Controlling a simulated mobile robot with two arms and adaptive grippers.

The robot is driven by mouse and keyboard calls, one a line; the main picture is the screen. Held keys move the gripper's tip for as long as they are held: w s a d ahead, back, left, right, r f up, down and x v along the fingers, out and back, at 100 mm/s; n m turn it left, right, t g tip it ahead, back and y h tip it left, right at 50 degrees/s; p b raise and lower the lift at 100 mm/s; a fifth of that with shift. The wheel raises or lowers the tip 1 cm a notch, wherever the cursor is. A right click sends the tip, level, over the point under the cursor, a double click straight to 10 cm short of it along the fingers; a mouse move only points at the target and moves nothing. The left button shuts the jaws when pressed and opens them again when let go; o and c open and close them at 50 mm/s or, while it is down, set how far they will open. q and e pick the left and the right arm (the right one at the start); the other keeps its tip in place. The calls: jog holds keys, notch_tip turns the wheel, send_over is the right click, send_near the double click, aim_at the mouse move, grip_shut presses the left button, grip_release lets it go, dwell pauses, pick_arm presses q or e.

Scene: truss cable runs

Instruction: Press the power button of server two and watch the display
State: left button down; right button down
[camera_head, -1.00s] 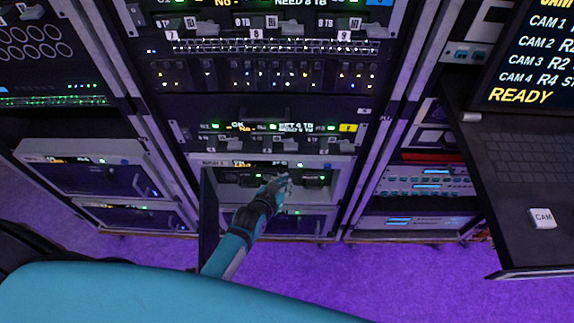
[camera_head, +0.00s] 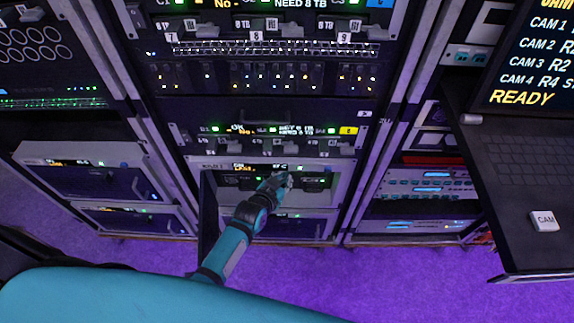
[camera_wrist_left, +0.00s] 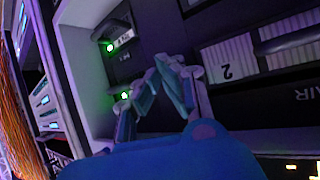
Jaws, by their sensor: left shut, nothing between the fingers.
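A light grey server (camera_head: 208,166) sits low in the middle rack with its dark front door (camera_head: 208,222) swung open to the left. It has a narrow display (camera_head: 246,166) along its top edge with small lit text, too small to read surely. My left gripper (camera_head: 284,178) is shut and empty, in front of the server's open front. In the left wrist view the closed fingers (camera_wrist_left: 160,68) lie between a module marked 2 (camera_wrist_left: 226,72) and two green lights, an upper one (camera_wrist_left: 110,47) and a lower one (camera_wrist_left: 125,95). I cannot tell which is the power button or whether the fingers touch anything.
More rack units stand above, with numbered slots (camera_head: 257,34) and a drive row (camera_head: 262,76). A grey unit (camera_head: 60,152) is in the left rack. A console with a keyboard (camera_head: 525,165) and CAM key (camera_head: 544,221) juts out at right. The purple floor (camera_head: 400,275) is clear.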

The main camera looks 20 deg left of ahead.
pick_arm(q)
jog(key=shift+w, duration=0.15)
dwell(0.7)
jog(key=shift+w+a, duration=0.15)
jog(key=shift+w, duration=0.1)
jog(key=shift+w+a, duration=0.1)
jog(key=shift+w, duration=0.3)
dwell(0.6)
jog(key=shift+r, duration=0.1)
jog(key=shift+s+d+p, duration=0.25)
jog(key=shift+s+p, duration=0.3)
jog(key=shift+s, duration=0.25)
